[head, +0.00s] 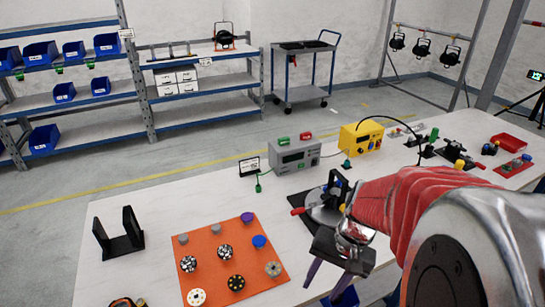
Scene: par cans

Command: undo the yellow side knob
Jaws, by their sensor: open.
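My gripper (328,277) hangs over the front part of the white table, its two dark fingers apart and pointing down, with nothing seen between them. A yellow knob (459,164) shows on a small dark fixture at the right of the table, beyond my red-sleeved arm. A black fixture (325,203) with a red-tipped handle stands just behind my gripper, partly hidden by it; a small yellow part shows on it. Another dark thing with orange-yellow parts (126,302) is cut off at the bottom edge. I cannot tell which yellow part is the side knob.
An orange board (182,250) with several round knobs lies left of my gripper. A black U-shaped bracket (119,242) stands farther left. A grey box (294,156) and a yellow box (361,137) stand behind.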

